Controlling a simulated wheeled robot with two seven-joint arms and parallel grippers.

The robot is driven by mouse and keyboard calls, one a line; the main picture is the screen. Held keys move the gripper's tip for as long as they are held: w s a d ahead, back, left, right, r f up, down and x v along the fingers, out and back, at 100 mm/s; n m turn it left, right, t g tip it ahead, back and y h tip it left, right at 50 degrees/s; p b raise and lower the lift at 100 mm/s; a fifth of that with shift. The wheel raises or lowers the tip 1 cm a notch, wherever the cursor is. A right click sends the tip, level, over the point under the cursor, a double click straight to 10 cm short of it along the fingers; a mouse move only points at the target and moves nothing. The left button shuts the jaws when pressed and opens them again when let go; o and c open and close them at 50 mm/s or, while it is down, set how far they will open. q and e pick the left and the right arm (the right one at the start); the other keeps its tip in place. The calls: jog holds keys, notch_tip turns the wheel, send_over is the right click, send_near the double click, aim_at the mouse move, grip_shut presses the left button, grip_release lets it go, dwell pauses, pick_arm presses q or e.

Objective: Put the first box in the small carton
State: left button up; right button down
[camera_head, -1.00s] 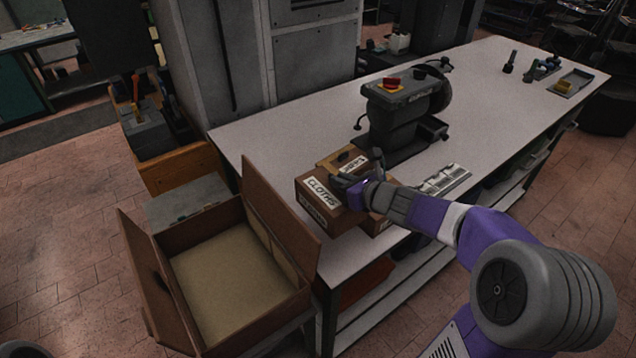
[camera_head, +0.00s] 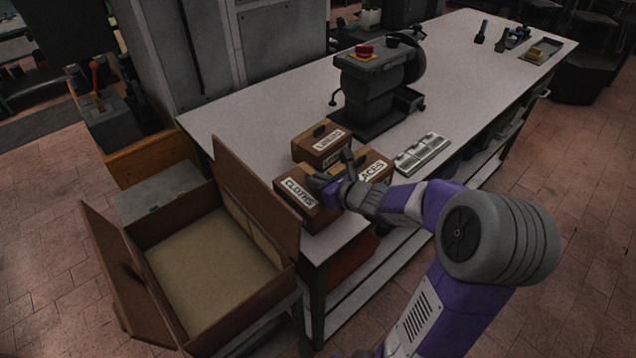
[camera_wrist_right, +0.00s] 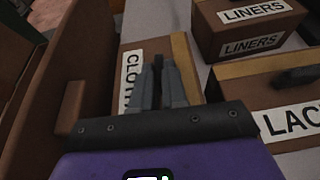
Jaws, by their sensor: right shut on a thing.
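The brown box labelled CLOTHS (camera_head: 296,206) is at the table's near left corner, beside the open carton. It also shows in the right wrist view (camera_wrist_right: 133,55). My right gripper (camera_head: 334,183) is over its top, and in the right wrist view its fingers (camera_wrist_right: 165,75) are shut close together on the box's top grip, which they largely hide. I cannot tell whether the box is clear of the table. The open brown carton (camera_head: 289,237) stands left of the table with its flaps up and an empty tan floor. My left gripper is not in view.
The LINERS box (camera_head: 322,143) is behind, and the LACES box (camera_head: 376,171) is right of the CLOTHS box, close by. A grey machine (camera_head: 370,85) with a red button stands behind them. A metal tray (camera_head: 421,152) lies to the right. The carton's raised flap (camera_head: 257,195) faces the table.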

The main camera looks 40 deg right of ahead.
jog(key=shift+f, duration=0.15)
jog(key=c, duration=1.2)
grip_release()
jog(key=shift+o, duration=0.2)
